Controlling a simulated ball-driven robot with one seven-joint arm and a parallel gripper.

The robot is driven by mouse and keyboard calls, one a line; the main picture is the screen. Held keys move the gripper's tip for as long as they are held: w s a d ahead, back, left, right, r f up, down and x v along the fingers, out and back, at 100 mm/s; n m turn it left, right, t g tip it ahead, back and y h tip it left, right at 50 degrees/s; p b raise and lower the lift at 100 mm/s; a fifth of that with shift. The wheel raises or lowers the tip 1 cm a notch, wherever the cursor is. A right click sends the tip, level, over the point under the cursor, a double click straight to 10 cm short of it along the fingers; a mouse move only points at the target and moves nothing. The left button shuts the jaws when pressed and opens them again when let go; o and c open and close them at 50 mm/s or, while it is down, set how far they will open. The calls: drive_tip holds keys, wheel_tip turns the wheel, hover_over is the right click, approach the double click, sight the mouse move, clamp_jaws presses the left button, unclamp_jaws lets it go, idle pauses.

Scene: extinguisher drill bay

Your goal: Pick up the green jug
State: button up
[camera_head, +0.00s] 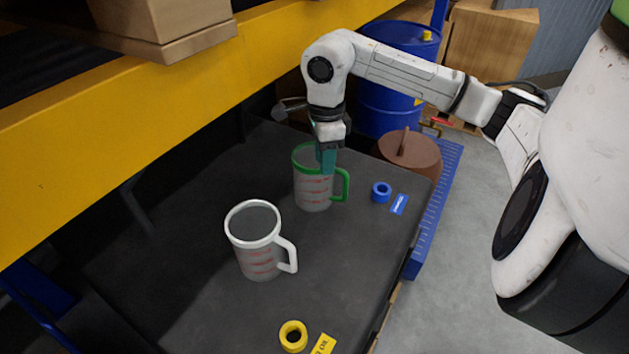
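The green jug (313,193) stands upright on the dark table. It has a translucent grey body with red markings, a green rim and a green handle on its right side. My gripper (326,165) points down from above at the jug's rim, and its teal fingers overlap the rim's right part, near the handle. From this single view I cannot tell whether the fingers are closed on the wall or apart from it. A similar jug with a white rim and handle (257,257) stands nearer, to the left.
A blue ring (381,192) with a blue label lies right of the green jug. A yellow ring (293,336) with a yellow label lies at the near edge. A brown lidded container (410,153) and blue drum (388,100) stand behind. A yellow beam (120,100) runs along the left.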

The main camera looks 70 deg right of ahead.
sight(322, 182)
wheel_tip(322, 182, down, 6)
drive_tip(key=p, duration=0.1)
drive_tip(key=shift+w+p, duration=0.25)
drive_tip(key=shift+p, duration=0.15)
drive_tip(key=shift+c, duration=0.4)
clamp_jaws()
idle(0.9)
